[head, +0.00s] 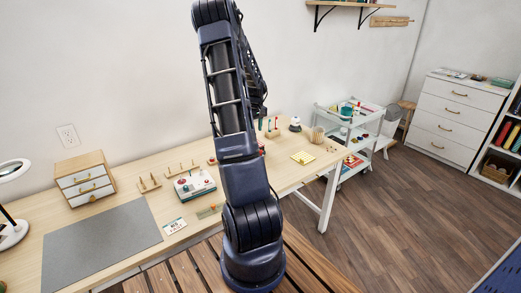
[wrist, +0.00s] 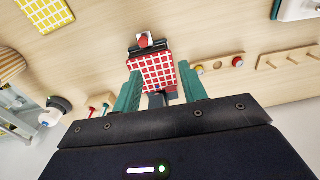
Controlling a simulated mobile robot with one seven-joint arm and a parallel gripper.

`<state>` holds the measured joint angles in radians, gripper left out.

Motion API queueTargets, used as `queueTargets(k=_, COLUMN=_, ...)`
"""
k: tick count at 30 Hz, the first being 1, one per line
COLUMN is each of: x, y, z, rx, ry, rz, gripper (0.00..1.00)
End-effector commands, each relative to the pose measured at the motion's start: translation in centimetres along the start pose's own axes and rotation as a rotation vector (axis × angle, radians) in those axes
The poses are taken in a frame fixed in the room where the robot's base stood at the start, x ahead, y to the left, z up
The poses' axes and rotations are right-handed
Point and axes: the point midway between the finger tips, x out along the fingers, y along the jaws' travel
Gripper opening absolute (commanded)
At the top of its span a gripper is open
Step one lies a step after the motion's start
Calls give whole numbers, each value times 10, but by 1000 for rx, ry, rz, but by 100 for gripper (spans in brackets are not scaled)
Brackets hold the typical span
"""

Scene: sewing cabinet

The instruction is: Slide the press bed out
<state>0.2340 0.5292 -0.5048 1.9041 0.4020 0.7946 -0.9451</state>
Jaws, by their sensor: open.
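In the wrist view, a flat red-and-white checked plate (wrist: 152,73), which looks like the press bed, lies on a small dark base. A metal tab with a red knob (wrist: 144,40) stands at its far end. My gripper (wrist: 157,66) is open, its two teal fingers on either side of the plate. I cannot tell whether they touch it. Nothing is seen held between them. In the head view my arm hides most of this spot, and the gripper cannot be made out there.
A yellow checked pad (head: 303,157) lies right of my arm on the wooden table (head: 120,170). A red-and-teal device (head: 194,184) and peg racks (head: 181,169) stand left. A white trolley (head: 350,130) is beyond the table's right end. A slatted wooden surface (head: 185,270) lies in front.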

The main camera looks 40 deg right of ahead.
Motion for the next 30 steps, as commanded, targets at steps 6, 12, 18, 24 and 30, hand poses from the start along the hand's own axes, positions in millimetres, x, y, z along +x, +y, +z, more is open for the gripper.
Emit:
queueTargets(k=6, x=27, y=29, z=1, rx=-8, ry=-28, rz=19, gripper=42)
queueTargets(k=12, x=38, y=34, z=2, rx=-12, ry=-33, rz=22, gripper=42)
queueTargets(k=18, x=67, y=34, z=3, rx=-11, ry=-35, rz=21, gripper=42)
queueTargets(k=24, x=101, y=34, z=4, rx=-11, ry=-34, rz=21, gripper=42)
queueTargets(k=30, x=126, y=35, z=5, rx=-10, ry=-32, rz=21, gripper=42)
